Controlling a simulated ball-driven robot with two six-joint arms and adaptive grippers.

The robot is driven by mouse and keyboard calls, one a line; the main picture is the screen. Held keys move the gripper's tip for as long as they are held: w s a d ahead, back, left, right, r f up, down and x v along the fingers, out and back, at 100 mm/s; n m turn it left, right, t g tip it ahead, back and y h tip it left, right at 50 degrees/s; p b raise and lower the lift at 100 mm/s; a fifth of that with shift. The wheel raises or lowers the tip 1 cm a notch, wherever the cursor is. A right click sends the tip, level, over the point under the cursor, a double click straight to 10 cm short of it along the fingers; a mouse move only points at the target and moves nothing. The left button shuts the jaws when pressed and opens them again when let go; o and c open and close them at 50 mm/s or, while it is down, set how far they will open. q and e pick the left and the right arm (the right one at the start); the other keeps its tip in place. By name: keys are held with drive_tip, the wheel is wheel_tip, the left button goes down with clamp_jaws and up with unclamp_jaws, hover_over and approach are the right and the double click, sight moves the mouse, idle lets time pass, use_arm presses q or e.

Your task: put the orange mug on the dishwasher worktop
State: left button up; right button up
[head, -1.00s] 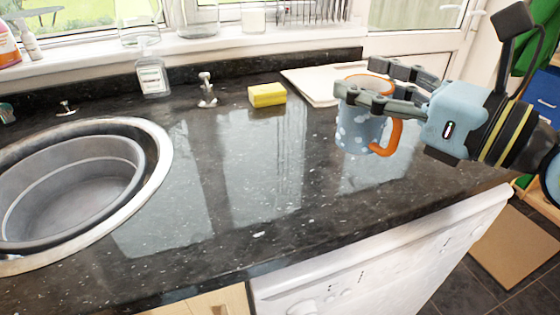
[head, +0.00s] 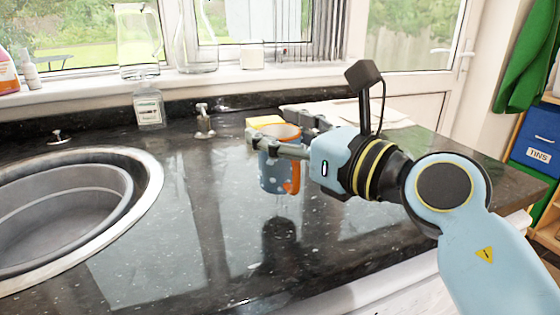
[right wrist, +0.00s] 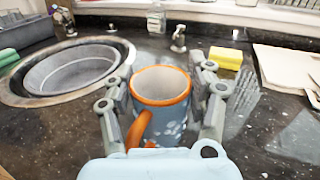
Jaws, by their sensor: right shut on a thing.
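The mug (head: 272,175) is blue with white dots and has an orange rim and orange handle. My right gripper (head: 268,128) is shut around its upper body, one finger on each side, and the mug is upright. The right wrist view also shows the mug (right wrist: 160,90) between the fingers, with its handle toward my wrist. The mug is over the dark speckled worktop (head: 345,235), right of the sink; a small gap below it seems to show, but I cannot tell for sure. The white dishwasher front (head: 405,292) is below the worktop edge. My left gripper is not in view.
A round sink with a grey basin (head: 60,215) is at the left. A yellow sponge (head: 265,121) lies just behind the mug. A pale board (head: 385,117) lies at the back right, and a clear bottle (head: 149,110) stands by the tap (head: 204,122). The front worktop is clear.

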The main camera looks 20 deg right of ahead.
sight(280, 158)
drive_tip(key=shift+f+b, duration=0.75)
drive_tip(key=shift+f, duration=1.1)
drive_tip(key=shift+f, duration=0.15)
drive_tip(key=o, duration=1.5)
drive_tip(key=shift+c, duration=0.2)
drive_tip(key=shift+s+d, duration=0.1)
drive_tip(key=shift+s, duration=0.1)
drive_tip(key=v, duration=1.1)
drive_tip(key=shift+s+d, duration=0.15)
drive_tip(key=shift+s, duration=0.15)
